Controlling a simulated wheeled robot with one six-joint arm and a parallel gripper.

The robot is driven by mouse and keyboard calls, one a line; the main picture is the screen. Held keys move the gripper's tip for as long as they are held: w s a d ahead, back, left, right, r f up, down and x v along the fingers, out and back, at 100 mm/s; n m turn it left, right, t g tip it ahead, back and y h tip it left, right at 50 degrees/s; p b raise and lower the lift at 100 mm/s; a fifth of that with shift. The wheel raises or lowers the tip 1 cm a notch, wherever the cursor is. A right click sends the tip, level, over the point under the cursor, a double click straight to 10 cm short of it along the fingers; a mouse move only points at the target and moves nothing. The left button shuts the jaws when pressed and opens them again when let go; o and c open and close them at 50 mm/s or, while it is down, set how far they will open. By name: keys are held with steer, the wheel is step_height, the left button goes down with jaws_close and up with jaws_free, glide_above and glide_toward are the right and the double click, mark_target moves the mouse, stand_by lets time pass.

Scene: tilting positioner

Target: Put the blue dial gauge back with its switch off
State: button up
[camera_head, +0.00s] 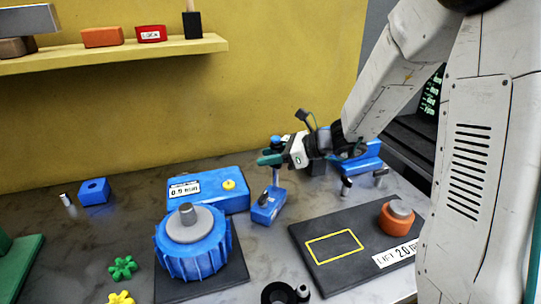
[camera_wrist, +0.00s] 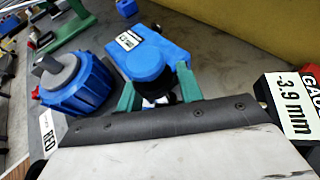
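The blue dial gauge (camera_head: 268,206) appears to be the small blue block with a pale front mark, a thin upright post and a blue round cap. Its base looks to be on or close to the table, right of the blue box. My gripper (camera_head: 271,158) has its green fingers at the top of the post, just under the cap. In the wrist view the blue cap (camera_wrist: 145,62) shows between and beyond the green fingertips (camera_wrist: 156,84), with a dark collar below it. Whether the fingers press on it is unclear. The switch position is too small to tell.
A blue box (camera_head: 228,200) labelled 0.0 mm stands behind a ribbed blue drum (camera_head: 192,246) on a dark plate. A dark board (camera_head: 345,275) with a yellow outline and an orange round part (camera_head: 397,218) lies right. A "-3.9 mm" sign (camera_wrist: 293,105) is close right in the wrist view.

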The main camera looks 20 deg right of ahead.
steer(key=shift+r, duration=0.1)
steer(key=v, duration=1.2)
steer(key=s+a+r+n+g+h, duration=0.1)
steer(key=s+a+n+g+h, duration=0.2)
steer(key=s+n, duration=0.45)
steer(key=s+a+r+n+g+h, duration=0.1)
steer(key=s+a+n+g, duration=0.3)
steer(key=s+a+n, duration=0.3)
steer(key=s+d+r+n+h, duration=0.1)
steer(key=s+d+n+h, duration=0.5)
steer(key=s+n, duration=0.4)
steer(key=shift+s+t+h, duration=0.4)
steer(key=shift+s+h, duration=0.2)
steer(key=shift+o, duration=0.4)
